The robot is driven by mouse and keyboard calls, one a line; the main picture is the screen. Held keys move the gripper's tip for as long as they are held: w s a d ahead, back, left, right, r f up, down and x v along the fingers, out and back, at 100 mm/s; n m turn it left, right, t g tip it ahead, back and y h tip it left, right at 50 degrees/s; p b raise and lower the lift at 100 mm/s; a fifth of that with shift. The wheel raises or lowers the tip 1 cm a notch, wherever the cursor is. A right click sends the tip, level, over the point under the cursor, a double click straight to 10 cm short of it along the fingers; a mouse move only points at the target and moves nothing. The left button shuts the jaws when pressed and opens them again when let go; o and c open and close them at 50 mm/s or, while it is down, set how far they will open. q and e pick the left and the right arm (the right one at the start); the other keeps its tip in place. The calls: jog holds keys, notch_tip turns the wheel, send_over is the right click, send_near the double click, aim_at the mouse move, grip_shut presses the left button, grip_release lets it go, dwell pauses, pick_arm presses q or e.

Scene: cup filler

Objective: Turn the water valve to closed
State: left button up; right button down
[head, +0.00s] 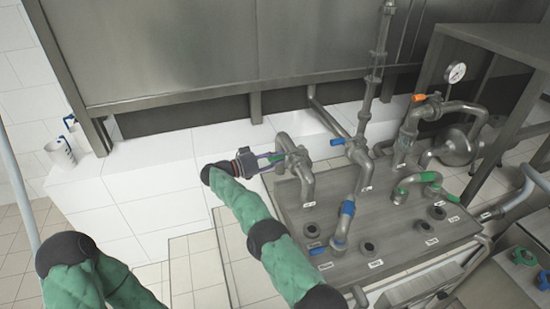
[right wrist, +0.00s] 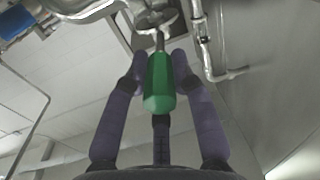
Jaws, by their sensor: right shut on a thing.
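My right gripper (head: 262,160) is at the leftmost grey valve pipe (head: 304,185) on the metal panel. Its fingers lie on either side of a green valve handle (head: 277,157) that sticks out to the left of the pipe. In the right wrist view the green handle (right wrist: 160,84) lies lengthwise between the purple fingers, with its stem running to a metal fitting (right wrist: 158,17). The gripper is shut on the handle. The pipe's label is too small to read. My left arm shows at lower left, but its gripper is out of frame.
To the right stand pipes with a blue handle (head: 338,141), an orange handle (head: 419,98), a green handle (head: 430,177) and a gauge (head: 455,73). A lower blue handle (head: 318,250) is at the panel's front. Cups (head: 60,153) stand on the white ledge at left.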

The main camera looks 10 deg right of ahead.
jog(key=c, duration=1)
grip_release()
jog(key=shift+w+d+f, duration=0.1)
jog(key=shift+v, duration=3.8)
